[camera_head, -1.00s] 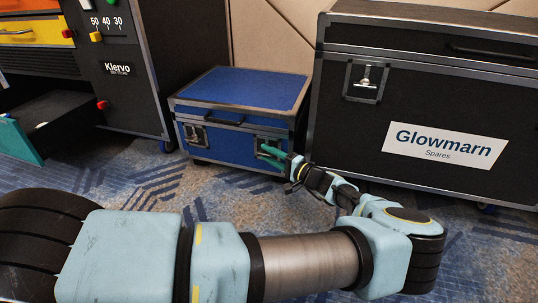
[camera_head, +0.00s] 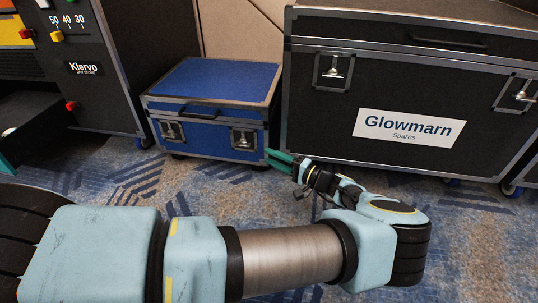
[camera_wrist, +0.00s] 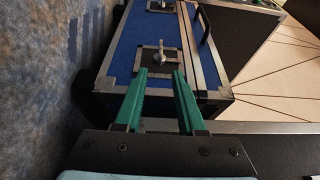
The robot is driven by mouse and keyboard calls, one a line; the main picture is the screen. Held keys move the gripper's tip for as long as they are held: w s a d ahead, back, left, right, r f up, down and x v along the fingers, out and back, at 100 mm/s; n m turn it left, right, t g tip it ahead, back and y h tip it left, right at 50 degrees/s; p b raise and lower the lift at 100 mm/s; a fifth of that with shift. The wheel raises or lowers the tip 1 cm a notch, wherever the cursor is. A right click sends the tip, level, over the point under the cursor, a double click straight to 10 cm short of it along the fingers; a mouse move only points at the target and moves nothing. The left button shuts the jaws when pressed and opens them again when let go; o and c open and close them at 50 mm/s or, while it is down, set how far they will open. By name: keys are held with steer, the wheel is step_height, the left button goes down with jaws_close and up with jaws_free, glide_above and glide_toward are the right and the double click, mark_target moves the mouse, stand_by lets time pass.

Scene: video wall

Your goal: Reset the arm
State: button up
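My gripper (camera_head: 270,158) has green fingers and is just right of the blue case's right front corner in the head view. In the wrist view my gripper (camera_wrist: 160,75) shows its two fingers apart with nothing between them, so it is open and empty. The blue case (camera_head: 215,82) has a shut lid and two metal front latches, the left latch (camera_head: 172,131) and the right latch (camera_head: 243,139). The wrist view also shows the blue case (camera_wrist: 128,45) beyond the fingertips. My arm stretches across the lower head view, bent at the elbow.
A large black Glowmarn case (camera_head: 400,80) stands right behind my gripper. A black Klervo cabinet (camera_head: 95,85) stands at the left with an open drawer (camera_head: 35,120). The patterned carpet (camera_head: 150,185) is clear in front of the blue case.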

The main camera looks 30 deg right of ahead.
stand_by(0.3)
steer(key=w+a+r+n+g+y+p, duration=0.25)
steer(key=w+a+g, duration=0.25)
steer(key=a, duration=0.3)
steer(key=w+a+r+n+g+y+p, duration=0.1)
steer(key=w+a+r+n+g+p, duration=0.15)
steer(key=w+a+r+g, duration=0.4)
steer(key=s+a+r+n+g+h+p, duration=0.25)
steer(key=a+r, duration=0.25)
steer(key=a, duration=0.3)
steer(key=s+a+r+n+g+h+p, duration=0.2)
steer(key=a+r+g+h, duration=0.15)
steer(key=a+r, duration=0.4)
steer(key=s+a+r+n+t+h+p, duration=0.1)
steer(key=s+a+r+h+p, duration=0.25)
steer(key=a+r, duration=0.4)
steer(key=s+a+r+n+t+h+p, duration=0.25)
steer(key=s+a+r, duration=0.2)
steer(key=r, duration=0.55)
step_height(320, 180, up, 38)
steer(key=m+p, duration=0.1)
steer(key=p, duration=3.7)
steer(key=shift+w+a+g+y, duration=0.25)
steer(key=shift+g+y, duration=0.1)
steer(key=shift+g, duration=0.05)
